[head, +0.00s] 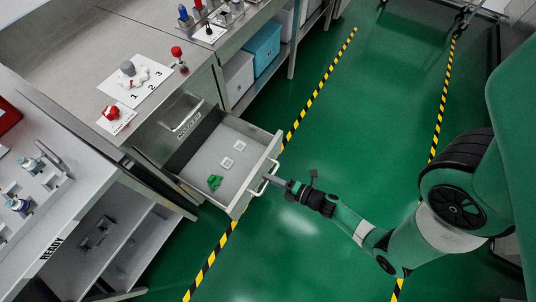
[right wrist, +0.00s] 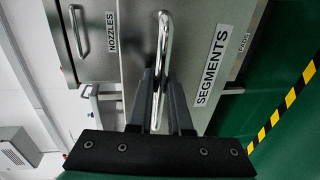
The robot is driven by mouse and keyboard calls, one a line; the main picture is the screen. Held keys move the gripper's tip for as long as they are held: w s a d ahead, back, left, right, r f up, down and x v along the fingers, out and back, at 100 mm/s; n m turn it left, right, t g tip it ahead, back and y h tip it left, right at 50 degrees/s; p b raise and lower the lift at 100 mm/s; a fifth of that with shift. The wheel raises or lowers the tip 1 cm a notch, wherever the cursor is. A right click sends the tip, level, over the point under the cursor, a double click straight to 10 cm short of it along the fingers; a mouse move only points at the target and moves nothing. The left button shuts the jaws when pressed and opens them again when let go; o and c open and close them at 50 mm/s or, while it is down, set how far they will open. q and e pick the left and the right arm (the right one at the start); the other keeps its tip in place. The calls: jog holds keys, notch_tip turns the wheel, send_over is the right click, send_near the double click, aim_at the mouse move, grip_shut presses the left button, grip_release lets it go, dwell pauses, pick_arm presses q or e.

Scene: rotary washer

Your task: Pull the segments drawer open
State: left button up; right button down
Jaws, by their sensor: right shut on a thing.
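The segments drawer (head: 218,160) stands pulled out of the metal bench in the head view, with its inside showing. It holds two small white square pieces (head: 233,153) and a green piece (head: 214,182). Its front, labelled SEGMENTS, fills the middle of the right wrist view (right wrist: 190,50). My right gripper (head: 272,180) is at the drawer's front, shut on the silver bar handle (right wrist: 161,60). In the right wrist view the handle runs between my dark fingers (right wrist: 160,95). My left gripper is in neither view.
A drawer front labelled NOZZLES (right wrist: 95,40) with its own handle is beside it. The bench top carries a numbered white card (head: 140,88) and a red part (head: 111,112). Another bench (head: 60,190) stands at the lower left. The green floor (head: 345,130) is clear between striped lines.

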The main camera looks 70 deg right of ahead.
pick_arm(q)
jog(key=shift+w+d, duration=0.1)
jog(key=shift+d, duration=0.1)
pick_arm(e)
jog(key=shift+s, duration=0.2)
jog(key=c, duration=0.8)
grip_release()
jog(key=shift+c, duration=0.2)
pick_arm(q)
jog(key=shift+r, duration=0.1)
pick_arm(e)
jog(key=shift+a, duration=0.1)
